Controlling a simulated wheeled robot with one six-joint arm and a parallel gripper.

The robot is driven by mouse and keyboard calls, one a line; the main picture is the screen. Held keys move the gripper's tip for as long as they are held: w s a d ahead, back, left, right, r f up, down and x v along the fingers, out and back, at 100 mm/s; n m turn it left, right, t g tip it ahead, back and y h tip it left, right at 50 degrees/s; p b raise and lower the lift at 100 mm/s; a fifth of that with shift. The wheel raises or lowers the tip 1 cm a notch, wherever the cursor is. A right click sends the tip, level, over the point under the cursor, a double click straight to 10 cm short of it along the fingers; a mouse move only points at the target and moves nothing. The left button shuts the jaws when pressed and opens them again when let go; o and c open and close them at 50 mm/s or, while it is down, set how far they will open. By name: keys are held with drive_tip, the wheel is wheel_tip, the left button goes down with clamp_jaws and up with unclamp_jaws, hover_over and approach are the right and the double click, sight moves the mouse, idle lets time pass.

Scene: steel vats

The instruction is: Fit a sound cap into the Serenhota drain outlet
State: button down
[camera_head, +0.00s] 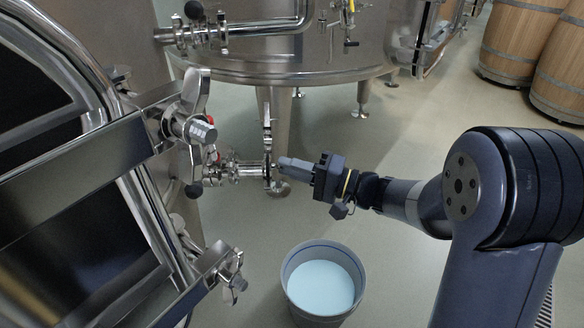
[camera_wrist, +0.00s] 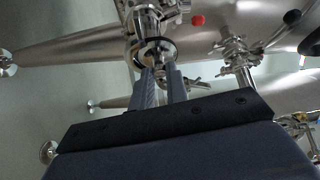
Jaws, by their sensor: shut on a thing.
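The steel drain outlet (camera_head: 245,168) juts right from the near vat at mid-height in the head view. It also shows at the top middle of the wrist view (camera_wrist: 146,22). My gripper (camera_head: 281,163) is level with its open end, coming from the right. In the wrist view its two fingers (camera_wrist: 163,76) are closed on a small shiny steel cap (camera_wrist: 158,52) with a dark rim. The cap is at the outlet's mouth. Whether it is seated or just in front cannot be told. The fingers hide part of it.
A grey bucket (camera_head: 287,268) of pale blue liquid stands on the floor below and right of the outlet. The near vat's door frame (camera_head: 90,155) fills the left. Another vat (camera_head: 290,45) stands behind; wooden barrels (camera_head: 520,40) stand at far right. Floor between is clear.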

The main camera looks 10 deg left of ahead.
drive_tip(key=shift+f+b, duration=0.4)
drive_tip(key=shift+f, duration=0.05)
drive_tip(key=c, duration=1.3)
unclamp_jaws()
drive_tip(key=d, duration=0.3)
drive_tip(key=d+p, duration=0.1)
drive_tip(key=d, duration=0.3)
drive_tip(key=s+d+p, duration=0.1)
drive_tip(key=d, duration=0.2)
drive_tip(key=shift+s+d+f, duration=0.1)
drive_tip(key=shift+d+f, duration=0.3)
drive_tip(key=shift+a, duration=0.1)
drive_tip(key=a, duration=0.3)
drive_tip(key=a+r, duration=0.1)
drive_tip(key=a, duration=0.3)
drive_tip(key=w+a+b, duration=0.1)
drive_tip(key=a, duration=0.2)
drive_tip(key=shift+w+a+r, duration=0.1)
drive_tip(key=shift+a+r, duration=0.2)
drive_tip(key=shift+r, duration=0.1)
drive_tip(key=shift+f, duration=0.1)
